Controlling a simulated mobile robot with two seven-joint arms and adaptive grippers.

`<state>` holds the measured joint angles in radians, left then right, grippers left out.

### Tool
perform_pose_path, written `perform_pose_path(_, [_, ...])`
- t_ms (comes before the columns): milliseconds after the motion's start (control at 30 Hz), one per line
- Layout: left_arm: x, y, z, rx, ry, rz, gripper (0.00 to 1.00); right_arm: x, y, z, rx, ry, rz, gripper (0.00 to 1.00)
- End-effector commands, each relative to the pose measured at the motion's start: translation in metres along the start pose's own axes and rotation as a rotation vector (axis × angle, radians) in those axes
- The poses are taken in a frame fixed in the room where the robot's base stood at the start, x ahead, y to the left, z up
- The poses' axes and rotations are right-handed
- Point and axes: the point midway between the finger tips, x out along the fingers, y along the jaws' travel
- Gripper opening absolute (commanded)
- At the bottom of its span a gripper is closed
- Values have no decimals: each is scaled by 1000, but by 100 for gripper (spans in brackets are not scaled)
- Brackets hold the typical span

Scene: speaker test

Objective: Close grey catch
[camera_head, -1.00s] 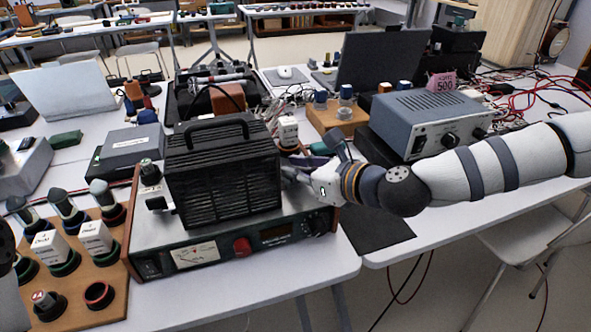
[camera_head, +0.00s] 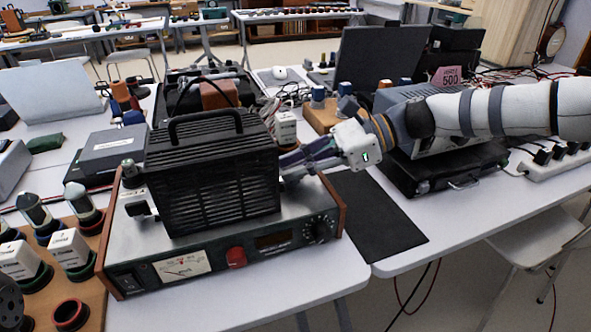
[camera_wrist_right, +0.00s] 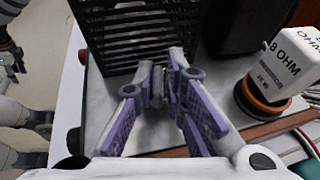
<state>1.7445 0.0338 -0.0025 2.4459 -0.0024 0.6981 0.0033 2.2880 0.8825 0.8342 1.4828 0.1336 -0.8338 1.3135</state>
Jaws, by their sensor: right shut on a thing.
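A black slatted cage (camera_head: 212,175) with a top handle stands on a metal amplifier (camera_head: 225,245) with a meter and a red knob. My right gripper (camera_head: 286,167) is at the cage's right side. In the right wrist view, its purple-padded fingers (camera_wrist_right: 160,88) are shut on a small grey catch (camera_wrist_right: 157,86) beside the slatted wall. The fingers hide much of this catch, so its exact position is unclear.
A white-labelled tube (camera_head: 285,128) stands behind the cage's right side. A wooden board (camera_head: 90,285) with several tubes and sockets lies at the left. A grey power unit (camera_head: 405,100) and a black case (camera_head: 450,170) are under and behind my right arm. A black mat (camera_head: 375,215) is clear.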

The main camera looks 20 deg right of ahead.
Motion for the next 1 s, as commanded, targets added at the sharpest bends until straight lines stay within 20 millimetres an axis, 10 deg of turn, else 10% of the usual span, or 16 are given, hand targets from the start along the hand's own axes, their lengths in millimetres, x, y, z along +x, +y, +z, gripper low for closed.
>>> perform_pose_path(1000, [24, -1, 7, 2, -50, -3, 37, 3, 4, -5, -83, 5, 239, 0])
